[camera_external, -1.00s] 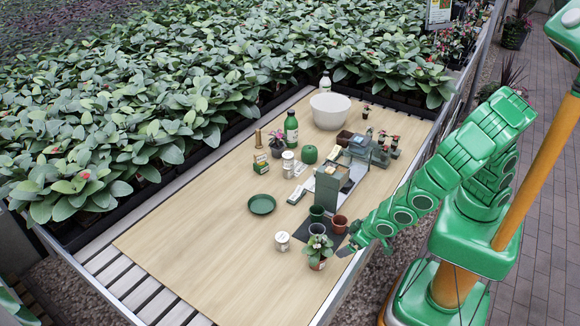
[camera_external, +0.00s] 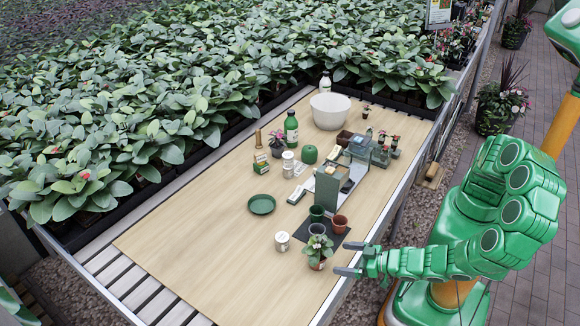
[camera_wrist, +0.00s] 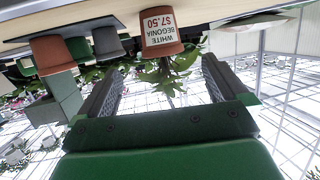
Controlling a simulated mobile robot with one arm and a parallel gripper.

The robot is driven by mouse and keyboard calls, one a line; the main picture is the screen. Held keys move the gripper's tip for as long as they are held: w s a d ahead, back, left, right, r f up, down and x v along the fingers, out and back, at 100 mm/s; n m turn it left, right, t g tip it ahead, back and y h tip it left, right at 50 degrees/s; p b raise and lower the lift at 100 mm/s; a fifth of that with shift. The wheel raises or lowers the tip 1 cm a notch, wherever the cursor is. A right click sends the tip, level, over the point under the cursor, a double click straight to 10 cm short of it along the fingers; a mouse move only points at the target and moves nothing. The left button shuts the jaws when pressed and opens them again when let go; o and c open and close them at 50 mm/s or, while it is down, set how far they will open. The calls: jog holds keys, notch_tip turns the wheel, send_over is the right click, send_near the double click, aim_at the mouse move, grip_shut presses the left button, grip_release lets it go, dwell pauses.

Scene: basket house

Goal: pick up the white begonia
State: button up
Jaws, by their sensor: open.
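The white begonia (camera_external: 318,247) is a small leafy plant in a terracotta pot near the table's front right edge. In the wrist view, which is upside down, its pot (camera_wrist: 163,38) carries a label reading "WHITE BEGONIA $7.50", with the leaves hanging below. My gripper (camera_external: 349,258) is open at the table edge, just right of the plant, with its fingers pointing left towards it. In the wrist view my gripper (camera_wrist: 160,62) has one finger on each side of the plant's picture position. The fingers look empty and apart from the pot.
A grey pot (camera_external: 317,229), a dark green pot (camera_external: 316,213) and a terracotta pot (camera_external: 339,223) stand close behind the begonia. A small white can (camera_external: 282,241) is to its left. A green saucer (camera_external: 262,204) lies farther left. The table's front left is clear.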

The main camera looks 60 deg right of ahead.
aim_at(325, 256)
jog(key=shift+x, duration=3.9)
jog(key=shift+s+a+f, duration=0.1)
jog(key=shift+f, duration=0.05)
jog(key=c, duration=1.2)
